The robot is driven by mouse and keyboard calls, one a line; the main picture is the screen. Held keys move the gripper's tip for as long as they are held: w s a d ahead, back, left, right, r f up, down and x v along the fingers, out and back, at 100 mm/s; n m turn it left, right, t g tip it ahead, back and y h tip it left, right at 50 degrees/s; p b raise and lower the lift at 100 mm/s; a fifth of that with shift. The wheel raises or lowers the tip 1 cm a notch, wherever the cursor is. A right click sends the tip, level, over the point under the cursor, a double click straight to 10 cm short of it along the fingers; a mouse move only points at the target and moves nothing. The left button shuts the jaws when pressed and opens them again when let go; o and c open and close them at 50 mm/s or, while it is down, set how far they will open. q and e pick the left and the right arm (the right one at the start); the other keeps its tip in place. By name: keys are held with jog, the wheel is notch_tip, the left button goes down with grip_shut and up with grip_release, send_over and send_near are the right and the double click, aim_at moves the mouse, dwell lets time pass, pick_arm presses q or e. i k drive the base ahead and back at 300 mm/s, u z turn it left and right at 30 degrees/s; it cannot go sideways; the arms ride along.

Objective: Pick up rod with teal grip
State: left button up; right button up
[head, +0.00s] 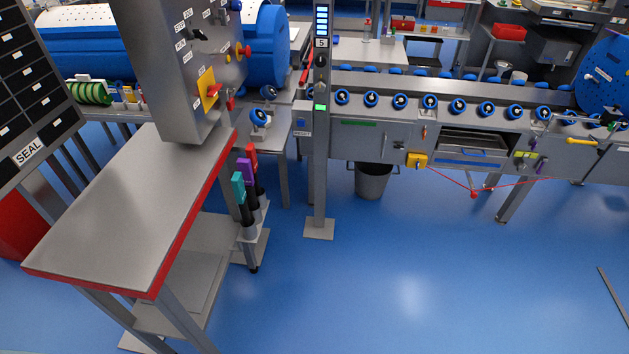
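The rod with the teal grip (238,186) stands upright in a holder beside the red-edged table, in the left middle of the head view. Its grip is at the top, with a dark shaft below. It is the nearest of three rods in a row. Behind it stand a rod with a purple grip (245,170) and a rod with a red grip (252,154). The lower ends of the rods are partly hidden by the holder. Neither of my grippers shows in the head view.
The grey table (130,200) with a red edge stands left of the rods, with a control box (185,70) above its far end. A grey post (320,150) stands right of them. A bin (373,181) sits under the conveyor (450,115). The blue floor (400,280) is open at centre right.

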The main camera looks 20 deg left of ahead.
aim_at(237, 182)
jog(key=i, duration=1.2)
jog(key=u, duration=0.6)
